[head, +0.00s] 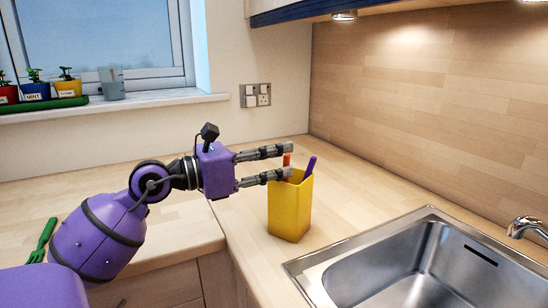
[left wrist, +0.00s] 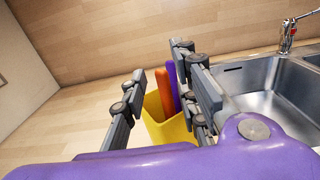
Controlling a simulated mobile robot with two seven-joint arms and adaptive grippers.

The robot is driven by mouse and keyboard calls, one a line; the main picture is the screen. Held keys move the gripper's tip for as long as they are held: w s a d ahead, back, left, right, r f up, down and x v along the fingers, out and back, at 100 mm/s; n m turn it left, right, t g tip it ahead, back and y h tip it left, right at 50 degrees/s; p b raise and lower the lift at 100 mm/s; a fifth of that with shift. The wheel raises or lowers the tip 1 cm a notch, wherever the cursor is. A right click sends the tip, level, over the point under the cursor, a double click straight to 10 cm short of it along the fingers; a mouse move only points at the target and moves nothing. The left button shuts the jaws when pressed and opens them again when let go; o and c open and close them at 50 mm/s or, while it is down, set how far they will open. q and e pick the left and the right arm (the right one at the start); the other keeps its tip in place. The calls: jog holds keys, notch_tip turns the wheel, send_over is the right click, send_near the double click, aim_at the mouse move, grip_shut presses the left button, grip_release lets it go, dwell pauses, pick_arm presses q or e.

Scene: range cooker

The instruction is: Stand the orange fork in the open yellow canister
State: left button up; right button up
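The yellow canister (head: 290,212) stands upright on the counter, left of the sink. The orange fork (head: 287,160) is in it with its handle up; its lower part is hidden by the canister walls. In the left wrist view the orange handle (left wrist: 163,92) rises from the canister (left wrist: 153,108) beside a purple handle (left wrist: 172,84). My left gripper (head: 290,160) is open at the canister's rim, fingers apart, with the orange handle near the fingertips. I cannot tell whether a finger touches it. My right gripper is not in view.
A purple-handled utensil (head: 310,166) also stands in the canister. The steel sink (head: 350,275) and tap (head: 528,226) are at the right. A green fork (head: 42,240) lies at the far left. The counter behind the canister is clear.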

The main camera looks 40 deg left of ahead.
pick_arm(q)
jog(key=shift+o, duration=0.2)
jog(key=shift+s+a, duration=0.15)
jog(key=shift+s, duration=0.1)
jog(key=v, duration=1.1)
jog(key=shift+s, duration=0.2)
dwell(0.5)
